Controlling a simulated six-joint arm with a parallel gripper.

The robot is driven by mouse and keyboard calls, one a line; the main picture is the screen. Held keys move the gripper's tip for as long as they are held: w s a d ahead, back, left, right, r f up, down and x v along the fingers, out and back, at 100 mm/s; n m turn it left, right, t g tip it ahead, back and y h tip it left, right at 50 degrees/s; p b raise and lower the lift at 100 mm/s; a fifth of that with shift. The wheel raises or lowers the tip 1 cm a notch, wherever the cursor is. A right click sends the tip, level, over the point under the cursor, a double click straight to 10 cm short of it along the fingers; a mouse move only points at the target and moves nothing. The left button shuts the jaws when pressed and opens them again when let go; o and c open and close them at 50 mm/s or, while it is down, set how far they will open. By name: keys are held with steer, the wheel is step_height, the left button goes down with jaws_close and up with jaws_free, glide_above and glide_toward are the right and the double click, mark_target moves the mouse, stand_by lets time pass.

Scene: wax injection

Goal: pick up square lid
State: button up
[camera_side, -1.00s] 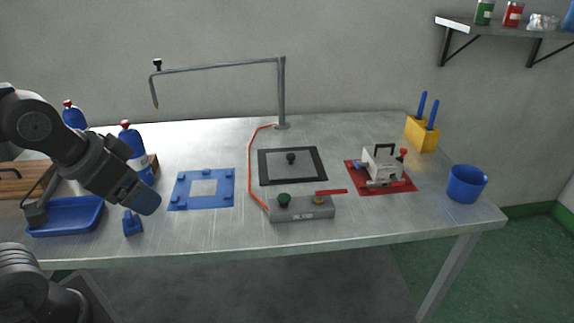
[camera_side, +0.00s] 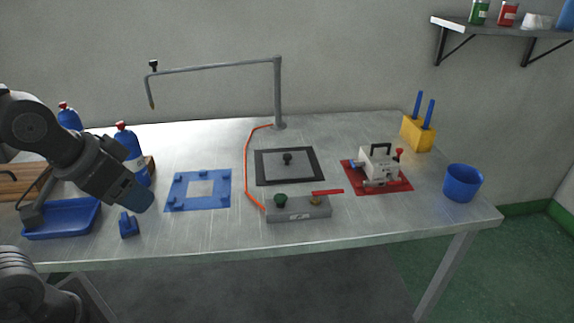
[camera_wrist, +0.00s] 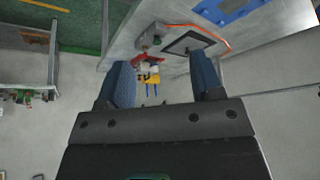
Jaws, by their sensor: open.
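My gripper (camera_side: 136,198) is at the left side of the table, well apart from the lid and above the table. In the wrist view its two blue fingers (camera_wrist: 158,60) are spread apart with nothing held between them.
A grey control box (camera_side: 297,209) with a red lever stands in front of the lid. A blue frame (camera_side: 170,204) lies left of it. A clamp device on a red mat (camera_side: 404,187) and a blue cup (camera_side: 463,184) are right. A metal post (camera_side: 278,95) rises behind.

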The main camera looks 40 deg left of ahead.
steer(key=w+a+r+n, duration=0.1)
steer(key=w+r, duration=0.2)
steer(key=w, duration=1.1)
steer(key=n, duration=0.3)
glide_above(287, 156)
steer(key=s, duration=0.4)
steer(key=shift+t+y, duration=0.3)
steer(key=shift+t, duration=0.1)
steer(key=f, duration=2)
steer(key=shift+w+a+f, duration=0.1)
steer(key=shift+w+f, duration=0.15)
steer(key=shift+f, duration=0.15)
steer(key=shift+x, duration=3)
steer(key=shift+w+r, duration=0.15)
steer(key=c, duration=1)
